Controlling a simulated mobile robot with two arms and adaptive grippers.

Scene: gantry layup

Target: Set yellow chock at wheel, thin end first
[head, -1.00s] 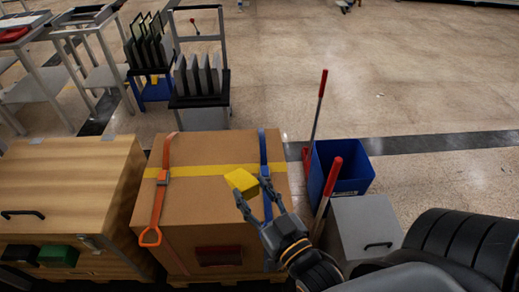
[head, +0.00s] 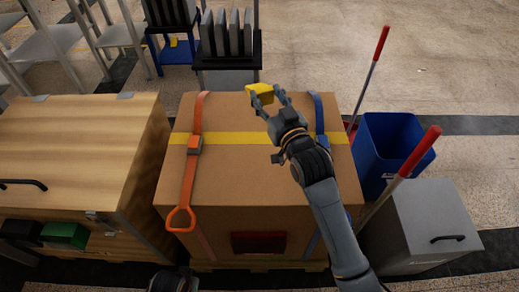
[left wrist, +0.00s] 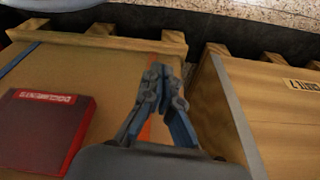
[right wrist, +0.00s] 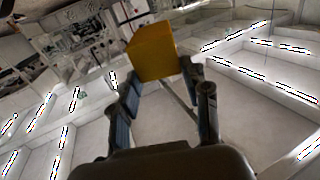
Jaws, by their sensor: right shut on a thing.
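The yellow chock (head: 259,92) is in my right gripper (head: 266,98), held up past the far edge of the strapped cardboard box. In the right wrist view, the chock (right wrist: 153,52) sits between the fingertips (right wrist: 163,80). I cannot tell which end is thin. My left gripper (left wrist: 160,72) appears shut and empty in the left wrist view, over the box with the red label. A small yellow piece (head: 173,41) shows at the blue-based rack. No wheel can be made out clearly.
The cardboard box (head: 240,175) stands below my right arm. A wooden cabinet (head: 80,140) is at left. A blue bin (head: 390,150), red-handled tools and a grey box (head: 425,225) are at right. A rack with dark panels (head: 228,50) stands behind the box.

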